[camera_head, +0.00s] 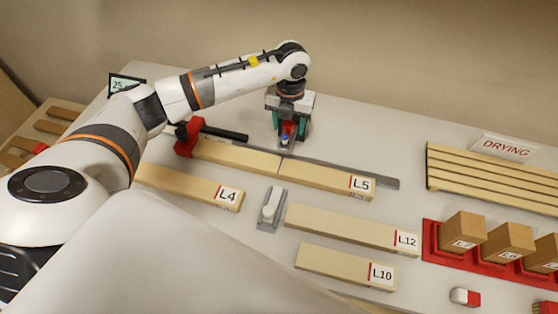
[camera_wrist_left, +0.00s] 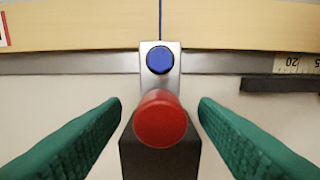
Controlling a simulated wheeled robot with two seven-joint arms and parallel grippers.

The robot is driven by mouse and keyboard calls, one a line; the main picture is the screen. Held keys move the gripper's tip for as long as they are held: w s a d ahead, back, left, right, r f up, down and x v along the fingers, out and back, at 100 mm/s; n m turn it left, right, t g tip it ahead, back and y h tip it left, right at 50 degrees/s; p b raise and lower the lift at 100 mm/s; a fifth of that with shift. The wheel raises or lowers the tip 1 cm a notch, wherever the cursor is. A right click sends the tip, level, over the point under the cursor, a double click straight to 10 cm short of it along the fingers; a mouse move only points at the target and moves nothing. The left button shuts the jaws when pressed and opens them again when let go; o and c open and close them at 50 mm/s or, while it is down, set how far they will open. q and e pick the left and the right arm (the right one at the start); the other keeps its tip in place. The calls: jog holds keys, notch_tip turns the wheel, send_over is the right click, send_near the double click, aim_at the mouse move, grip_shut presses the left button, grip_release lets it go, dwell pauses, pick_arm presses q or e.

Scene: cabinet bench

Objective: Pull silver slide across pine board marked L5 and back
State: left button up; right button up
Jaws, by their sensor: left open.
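The pine board marked L5 (camera_head: 330,178) lies along a grey metal rail (camera_head: 350,175). The silver slide (camera_wrist_left: 174,85) sits on the rail at the board's edge, with a blue button (camera_wrist_left: 160,60) and an upright red knob (camera_wrist_left: 160,118). A thin blue line runs from the slide across the board. My left gripper (camera_head: 289,137) is open above the slide. In the left wrist view its green fingers stand on either side of the red knob, with a gap on each side. In the head view the gripper hides most of the slide. My right gripper is not in view.
A red clamp (camera_head: 187,138) with a black bar grips near the board's left end. Boards L4 (camera_head: 185,184), L12 (camera_head: 345,228) and L10 (camera_head: 340,265) lie in front. A slatted drying rack (camera_head: 490,178) and a red tray (camera_head: 430,240) with blocks stand at right.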

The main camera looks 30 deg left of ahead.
pick_arm(q)
jog(key=shift+r+p, duration=2.75)
jog(key=shift+r, duration=1.8)
jog(key=shift+f, duration=0.1)
